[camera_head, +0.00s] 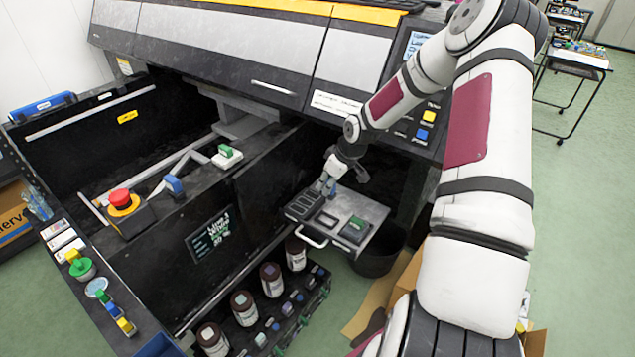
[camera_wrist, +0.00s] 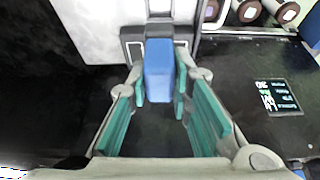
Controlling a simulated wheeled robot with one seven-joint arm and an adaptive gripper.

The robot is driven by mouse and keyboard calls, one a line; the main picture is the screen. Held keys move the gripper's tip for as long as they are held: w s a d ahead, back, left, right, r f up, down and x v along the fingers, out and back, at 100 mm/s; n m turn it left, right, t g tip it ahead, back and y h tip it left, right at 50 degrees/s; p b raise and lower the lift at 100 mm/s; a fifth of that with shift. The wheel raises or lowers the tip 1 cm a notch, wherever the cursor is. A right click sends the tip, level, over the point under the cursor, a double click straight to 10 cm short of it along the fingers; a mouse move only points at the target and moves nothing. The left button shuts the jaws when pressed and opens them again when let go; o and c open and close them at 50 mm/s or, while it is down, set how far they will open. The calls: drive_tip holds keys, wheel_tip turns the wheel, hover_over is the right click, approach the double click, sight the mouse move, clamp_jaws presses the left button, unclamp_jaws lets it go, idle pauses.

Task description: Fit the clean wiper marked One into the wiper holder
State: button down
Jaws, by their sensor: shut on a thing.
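My gripper (camera_head: 327,187) is low over the pull-out grey tray (camera_head: 372,212) at the front of the machine. In the wrist view its teal-padded fingers (camera_wrist: 158,88) are shut on a blue block (camera_wrist: 158,62), which I take to be the wiper; no marking on it is readable. The block's far end is at a dark slotted rack (camera_wrist: 133,46); I cannot tell whether it sits in a slot or is above it. In the head view the dark rack (camera_head: 303,207) lies on the tray's left. I cannot tell for sure which part is the wiper holder.
A green-topped piece (camera_head: 228,156) and a blue piece (camera_head: 173,186) are on the machine's inner parts. A red stop button (camera_head: 122,200) stands nearby. Brown bottles (camera_head: 244,307) stand below, left of the tray.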

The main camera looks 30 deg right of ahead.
drive_tip(key=shift+f+b, duration=3.05)
drive_tip(key=shift+f, duration=1.4)
drive_tip(key=shift+f, duration=0.8)
drive_tip(key=shift+f, duration=0.35)
drive_tip(key=shift+f, duration=0.1)
drive_tip(key=c, duration=1.4)
unclamp_jaws()
drive_tip(key=shift+o, duration=0.2)
drive_tip(key=shift+r+p, duration=2.65)
drive_tip(key=shift+r, duration=1.35)
